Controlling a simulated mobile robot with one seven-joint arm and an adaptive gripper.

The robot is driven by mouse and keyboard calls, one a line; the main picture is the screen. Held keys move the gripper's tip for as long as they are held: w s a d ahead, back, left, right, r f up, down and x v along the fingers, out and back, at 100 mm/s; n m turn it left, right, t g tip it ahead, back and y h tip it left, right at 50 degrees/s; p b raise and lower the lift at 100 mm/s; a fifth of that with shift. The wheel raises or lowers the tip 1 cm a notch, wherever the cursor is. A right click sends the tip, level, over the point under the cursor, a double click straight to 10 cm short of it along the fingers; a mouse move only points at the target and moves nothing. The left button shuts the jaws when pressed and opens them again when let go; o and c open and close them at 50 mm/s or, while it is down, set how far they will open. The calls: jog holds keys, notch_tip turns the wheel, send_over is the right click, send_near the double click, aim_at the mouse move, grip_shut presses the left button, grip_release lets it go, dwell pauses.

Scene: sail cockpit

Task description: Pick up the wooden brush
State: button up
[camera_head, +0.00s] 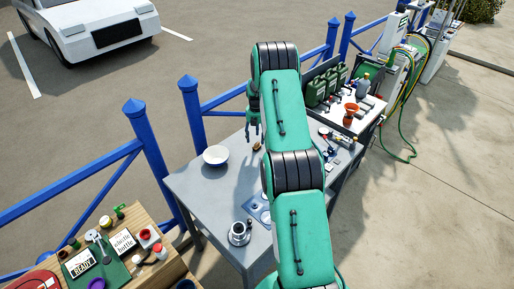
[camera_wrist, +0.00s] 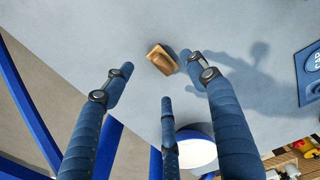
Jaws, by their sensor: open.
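The wooden brush (camera_wrist: 161,60) is a small brown block with a rounded top. It lies on the grey table (camera_wrist: 215,28) in the wrist view, just beyond my fingertips. In the head view the brush (camera_head: 257,146) is a small brown shape beside my arm. My gripper (camera_wrist: 160,85) has three blue fingers, spread open and empty, above the table with the brush ahead of the gap between them. The arm hides part of the table.
A white bowl (camera_head: 216,155) stands left of the brush. A metal pot (camera_head: 239,233) stands near the table's front. A blue mat (camera_wrist: 312,70) lies to the right in the wrist view. Blue fence posts (camera_head: 190,105) stand behind the table. Clear tabletop surrounds the brush.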

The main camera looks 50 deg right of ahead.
aim_at(257, 146)
jog(key=shift+f, duration=2.6)
jog(key=c, duration=1.3)
